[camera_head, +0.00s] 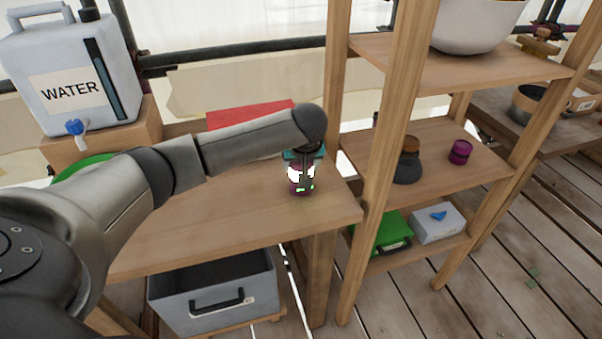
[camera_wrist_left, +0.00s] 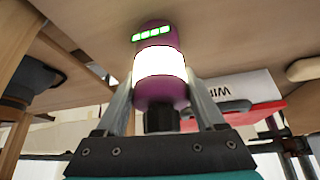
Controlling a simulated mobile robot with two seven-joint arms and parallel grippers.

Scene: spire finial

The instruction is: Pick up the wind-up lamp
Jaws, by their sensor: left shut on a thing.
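The wind-up lamp (camera_head: 299,190) is a small purple cylinder with a glowing white band and green light bars. It is above the front right part of the wooden table (camera_head: 210,232); I cannot tell whether its base touches the tabletop. My left gripper (camera_head: 304,158) is shut on the lamp, coming from above and partly hiding its top. In the left wrist view the gripper's two fingers (camera_wrist_left: 163,92) lie on either side of the lamp (camera_wrist_left: 160,65). My right gripper is not in view.
A white water container (camera_head: 70,75) stands on a wooden box at the back left. A red item (camera_head: 250,115) lies behind my arm. A shelf unit right of the table holds a dark jar (camera_head: 407,165) and a purple cylinder (camera_head: 460,152). A grey bin (camera_head: 215,290) sits below.

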